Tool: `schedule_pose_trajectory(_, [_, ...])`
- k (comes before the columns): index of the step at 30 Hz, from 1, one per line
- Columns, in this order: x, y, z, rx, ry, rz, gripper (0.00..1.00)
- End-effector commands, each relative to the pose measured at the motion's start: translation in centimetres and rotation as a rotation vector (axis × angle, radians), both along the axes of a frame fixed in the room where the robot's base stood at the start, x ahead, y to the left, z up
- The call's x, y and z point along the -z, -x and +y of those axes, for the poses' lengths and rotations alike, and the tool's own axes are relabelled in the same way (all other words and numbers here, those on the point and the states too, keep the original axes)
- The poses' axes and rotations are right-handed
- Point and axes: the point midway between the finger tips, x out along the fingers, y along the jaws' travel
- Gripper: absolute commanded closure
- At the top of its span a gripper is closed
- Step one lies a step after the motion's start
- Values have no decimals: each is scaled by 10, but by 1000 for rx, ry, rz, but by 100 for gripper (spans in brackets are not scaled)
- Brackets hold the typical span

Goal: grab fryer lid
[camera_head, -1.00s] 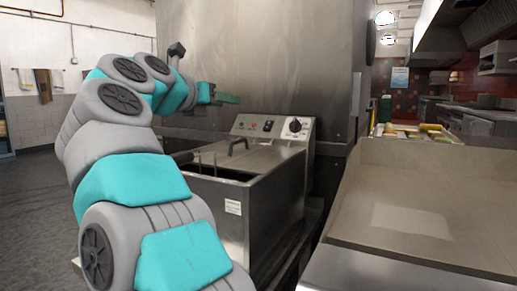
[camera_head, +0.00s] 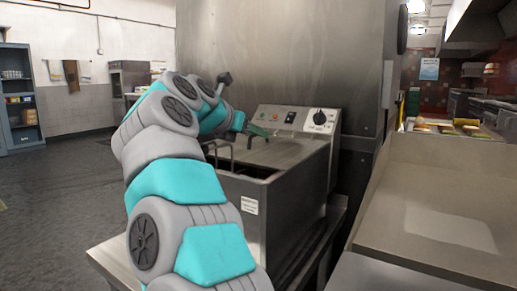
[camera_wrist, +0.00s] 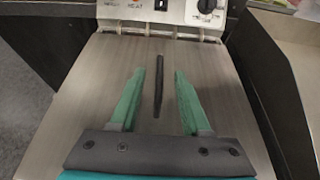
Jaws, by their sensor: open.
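The fryer lid (camera_wrist: 98,84) is a flat metal cover on top of the steel fryer (camera_head: 286,215). In the wrist view its dark bar handle (camera_wrist: 159,84) lies between the two green fingers of my gripper (camera_wrist: 159,76), which is open. I cannot tell how far above the handle the fingers are. In the head view the lid (camera_head: 287,156) and its handle (camera_head: 258,132) show just right of my gripper (camera_head: 255,131), at the fryer's back half. My arm hides part of the fryer's left side.
The control panel (camera_head: 296,120) with a black knob rises behind the lid. A steel wall panel (camera_head: 290,50) stands close behind. A steel counter (camera_head: 425,205) is on the right. Open floor (camera_head: 60,195) lies on the left.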

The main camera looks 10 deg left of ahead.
Motion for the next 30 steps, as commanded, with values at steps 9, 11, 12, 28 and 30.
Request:
schedule_pose_trajectory(9, [1, -4, -1, -1, 0, -2, 61])
schedule_pose_trajectory(11, [1, -4, -1, -1, 0, -2, 68])
schedule_pose_trajectory(12, [1, -4, -1, -1, 0, -2, 72])
schedule_pose_trajectory(28, [1, -3, -1, -1, 0, -2, 100])
schedule_pose_trajectory(30, [1, -3, -1, -1, 0, -2, 100])
